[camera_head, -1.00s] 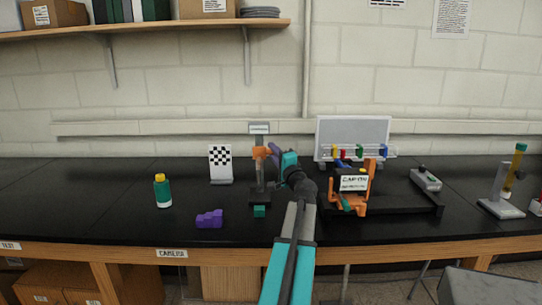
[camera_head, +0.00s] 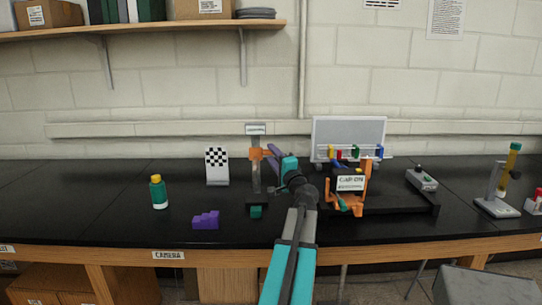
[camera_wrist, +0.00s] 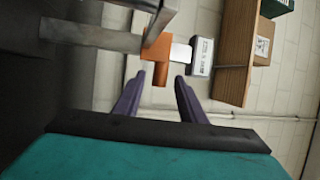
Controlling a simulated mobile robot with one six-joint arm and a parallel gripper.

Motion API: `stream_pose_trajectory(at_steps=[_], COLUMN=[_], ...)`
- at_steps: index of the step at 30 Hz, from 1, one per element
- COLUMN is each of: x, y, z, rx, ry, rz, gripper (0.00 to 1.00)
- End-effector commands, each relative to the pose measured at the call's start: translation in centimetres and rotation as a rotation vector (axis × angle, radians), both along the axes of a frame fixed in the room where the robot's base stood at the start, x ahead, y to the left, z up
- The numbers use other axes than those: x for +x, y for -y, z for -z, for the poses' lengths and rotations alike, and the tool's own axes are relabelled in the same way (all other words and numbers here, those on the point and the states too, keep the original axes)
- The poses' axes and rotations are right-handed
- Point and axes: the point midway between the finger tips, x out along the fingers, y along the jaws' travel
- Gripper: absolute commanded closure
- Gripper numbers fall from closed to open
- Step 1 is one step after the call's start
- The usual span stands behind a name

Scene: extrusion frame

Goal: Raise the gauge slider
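The gauge slider (camera_head: 257,153) is an orange block on the upright gauge post (camera_head: 256,177), a little below the small sign at the top. In the wrist view the orange slider (camera_wrist: 158,48) has a short tab pointing toward me. My gripper (camera_wrist: 159,76) has two purple fingers, spread open, with the tab between their tips and a visible gap on each side. In the head view my gripper (camera_head: 271,152) is just right of the slider. The fingers overlap there, so contact cannot be told from that view.
A teal bottle (camera_head: 159,193), purple stepped block (camera_head: 206,220) and checkered board (camera_head: 217,166) stand to the left. An orange fixture (camera_head: 346,202) on a black frame stands close to the right of my arm. A wall shelf (camera_head: 150,30) is above left.

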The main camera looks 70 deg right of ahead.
Motion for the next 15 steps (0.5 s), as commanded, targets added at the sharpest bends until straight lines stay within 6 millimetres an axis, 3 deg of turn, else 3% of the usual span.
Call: stream_pose_trajectory(at_steps=[15], x=[-4.7], y=[-4.6], z=[1.3], rx=[-0.001], ry=[0.000], rz=[0.002], gripper=[0.63])
